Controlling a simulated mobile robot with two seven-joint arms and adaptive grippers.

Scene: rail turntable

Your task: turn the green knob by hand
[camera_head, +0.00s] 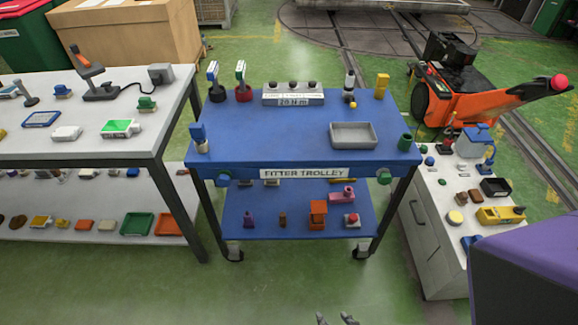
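A similar green knob (384,176) sits at the front right, past the label "FITTER TROLLEY". My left gripper is not in view.
The trolley top holds a grey tray (353,135), a grey switch box (292,94) and a green cup (405,142). A cluttered white bench (85,150) stands left, a white cabinet (432,235) right. A large purple shape (530,262) blocks the lower right. Green floor in front is clear.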

